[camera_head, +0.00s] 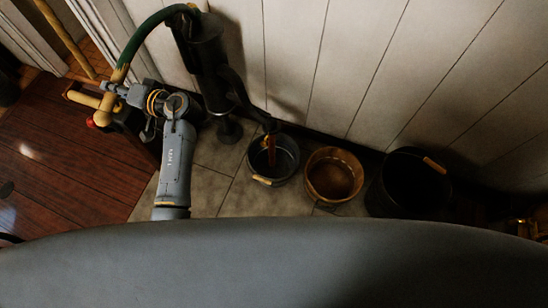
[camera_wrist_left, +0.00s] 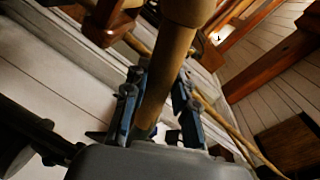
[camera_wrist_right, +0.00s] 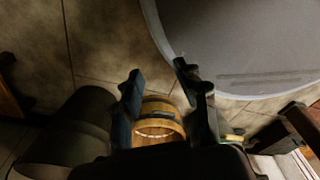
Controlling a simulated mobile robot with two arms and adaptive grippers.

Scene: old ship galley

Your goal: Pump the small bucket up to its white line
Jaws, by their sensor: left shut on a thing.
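The dark pump (camera_head: 205,60) stands against the plank wall. Its green curved lever (camera_head: 145,35) reaches left to a wooden handle (camera_head: 119,74). My left gripper (camera_head: 122,94) is shut on that wooden handle, which also runs between the fingers in the left wrist view (camera_wrist_left: 165,75). A small grey bucket (camera_head: 287,166) stands on the tiles under the pump spout. A reddish-brown streak shows inside it below the spout; I cannot tell its water level or see a white line. My right gripper (camera_wrist_right: 163,90) is open and empty in the right wrist view, above a wooden bucket.
The wooden bucket (camera_head: 333,196) stands just right of the grey one, and a larger black bucket (camera_head: 390,190) with a wooden grip stands beyond it. A yellow pole (camera_head: 65,38) leans at upper left.

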